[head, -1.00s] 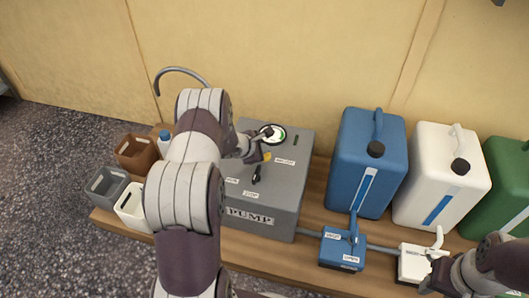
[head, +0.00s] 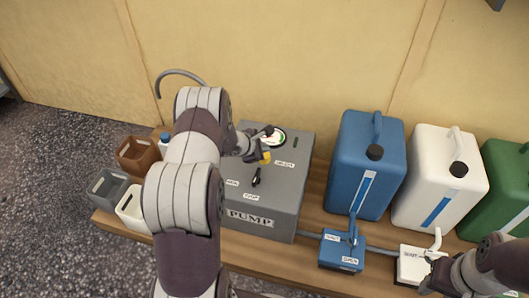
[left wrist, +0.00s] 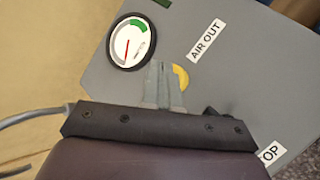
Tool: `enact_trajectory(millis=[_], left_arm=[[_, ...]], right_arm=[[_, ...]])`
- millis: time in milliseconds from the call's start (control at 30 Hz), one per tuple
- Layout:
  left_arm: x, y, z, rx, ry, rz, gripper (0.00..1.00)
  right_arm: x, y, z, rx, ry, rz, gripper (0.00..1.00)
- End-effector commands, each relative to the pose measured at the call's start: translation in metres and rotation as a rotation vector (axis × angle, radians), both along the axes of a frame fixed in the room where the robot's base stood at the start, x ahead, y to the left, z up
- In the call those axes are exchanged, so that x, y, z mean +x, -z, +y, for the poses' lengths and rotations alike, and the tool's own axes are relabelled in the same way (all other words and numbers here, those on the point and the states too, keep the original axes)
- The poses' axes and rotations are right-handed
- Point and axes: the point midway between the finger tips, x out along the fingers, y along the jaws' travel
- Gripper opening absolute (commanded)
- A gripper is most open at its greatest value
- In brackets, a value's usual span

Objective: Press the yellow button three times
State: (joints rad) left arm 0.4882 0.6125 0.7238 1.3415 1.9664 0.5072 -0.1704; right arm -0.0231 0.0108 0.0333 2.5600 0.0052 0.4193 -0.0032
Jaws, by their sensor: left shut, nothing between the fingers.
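The yellow button (head: 266,158) is on the sloping top of the grey pump box (head: 262,206), by the AIR OUT label. My left gripper (head: 259,156) is over the box top, right beside the button, fingers pointing down at it. In the left wrist view the closed fingers (left wrist: 165,67) cover part of the yellow button (left wrist: 181,77). Nothing is between them. I cannot tell whether the tips touch the button. My right gripper (head: 434,272) is at the lower right near the white valve block; its finger opening is unclear.
A round gauge (head: 274,136) sits behind the button, and a black switch (head: 257,176) in front of it. Blue (head: 349,140), white (head: 451,150) and green (head: 510,180) canisters stand to the right. Small open bins (head: 111,187) stand at left.

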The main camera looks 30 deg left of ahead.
Motion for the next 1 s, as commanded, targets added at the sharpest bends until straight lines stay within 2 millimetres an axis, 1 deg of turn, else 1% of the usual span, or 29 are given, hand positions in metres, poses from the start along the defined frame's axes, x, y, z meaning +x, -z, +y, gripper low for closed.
enact_trajectory(millis=[367,800,900,1000], left_arm=[[0.000,-0.004,0.000,0.000,0.001,-0.002,0.00],[0.001,-0.047,0.000,0.000,0.001,-0.002,0.00],[0.000,-0.053,0.000,0.000,0.001,-0.002,0.00],[0.000,-0.052,0.000,0.000,0.001,-0.002,0.00]], right_arm=[[0.000,-0.003,0.000,0.000,0.000,0.000,0.43],[0.000,-0.033,0.000,0.000,0.000,0.000,0.43],[0.000,-0.036,0.000,0.000,0.000,0.000,0.43],[0.000,-0.035,0.000,0.000,0.000,0.000,0.43]])
